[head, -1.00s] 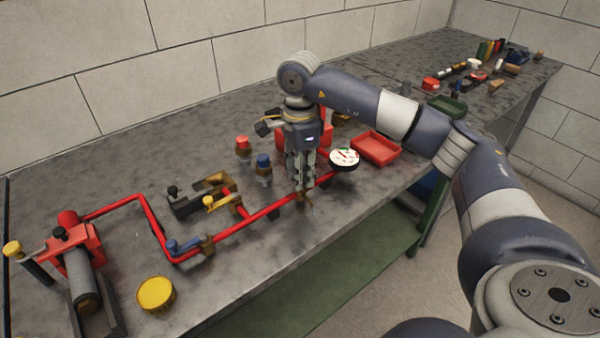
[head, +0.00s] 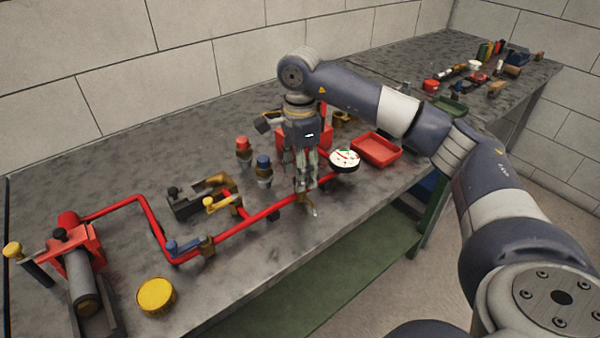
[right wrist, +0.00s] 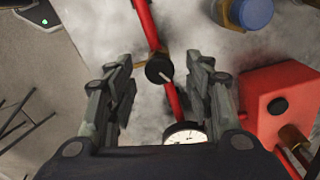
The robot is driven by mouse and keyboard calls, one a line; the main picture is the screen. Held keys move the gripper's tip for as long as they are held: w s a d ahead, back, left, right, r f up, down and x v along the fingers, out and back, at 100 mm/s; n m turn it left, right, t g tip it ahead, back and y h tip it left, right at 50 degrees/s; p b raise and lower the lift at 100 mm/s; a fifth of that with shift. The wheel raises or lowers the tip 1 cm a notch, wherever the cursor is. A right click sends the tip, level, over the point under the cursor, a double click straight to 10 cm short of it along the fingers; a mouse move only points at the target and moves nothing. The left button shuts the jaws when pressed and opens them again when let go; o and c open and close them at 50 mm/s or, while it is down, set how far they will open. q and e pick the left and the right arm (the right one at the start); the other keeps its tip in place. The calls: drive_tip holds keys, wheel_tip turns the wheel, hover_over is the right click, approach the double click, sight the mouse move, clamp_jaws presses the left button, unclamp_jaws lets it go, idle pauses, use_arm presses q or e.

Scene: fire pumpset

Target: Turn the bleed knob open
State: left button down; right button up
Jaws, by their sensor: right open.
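A dark round knob (right wrist: 159,68) with a white pointer line sits on the red pipe (right wrist: 148,24) in the right wrist view; I take it for the bleed knob. My right gripper (right wrist: 162,72) is open, with one finger on each side of the knob and a visible gap to both. In the head view the right gripper (head: 306,186) points down over the red pipe (head: 258,217), left of the white-faced gauge (head: 344,158), and hides the knob. My left gripper is not in view.
A red block (right wrist: 275,105) stands right of the fingers in the right wrist view. The gauge also shows there (right wrist: 185,134), close under the gripper. A blue-capped fitting (head: 264,163), a yellow lever (head: 218,203) and a red tray (head: 376,148) are nearby. The bench front is mostly clear.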

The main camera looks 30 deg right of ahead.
wheel_tip(320, 180, up, 11)
idle(0.3)
drive_tip(key=shift+s+f, duration=0.1)
idle(0.5)
